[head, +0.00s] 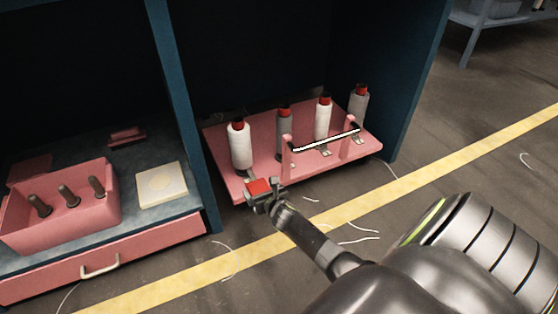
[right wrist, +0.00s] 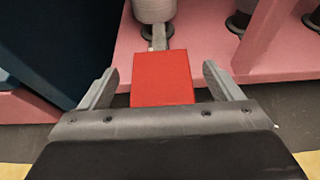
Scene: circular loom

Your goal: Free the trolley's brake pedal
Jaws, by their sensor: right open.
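The pink trolley (head: 265,170) stands low inside a dark blue bay, with several bobbins on it and a white handle bar on pink posts at its front. The red brake pedal (head: 258,187) is at the trolley's front left corner. In the right wrist view the red pedal (right wrist: 162,78) lies between my open fingers, with a gap on each side, and a metal stem leads from it toward the trolley. My right gripper (head: 262,194) is open at the pedal; it also shows in the right wrist view (right wrist: 165,88). My left gripper is not in view.
A blue upright (head: 180,110) stands just left of the trolley, beside a bench with a pink bin (head: 62,215) and a drawer. Another blue post (head: 418,75) stands to the right. Loose threads lie on the floor near the yellow line (head: 440,165). Open floor lies to the right.

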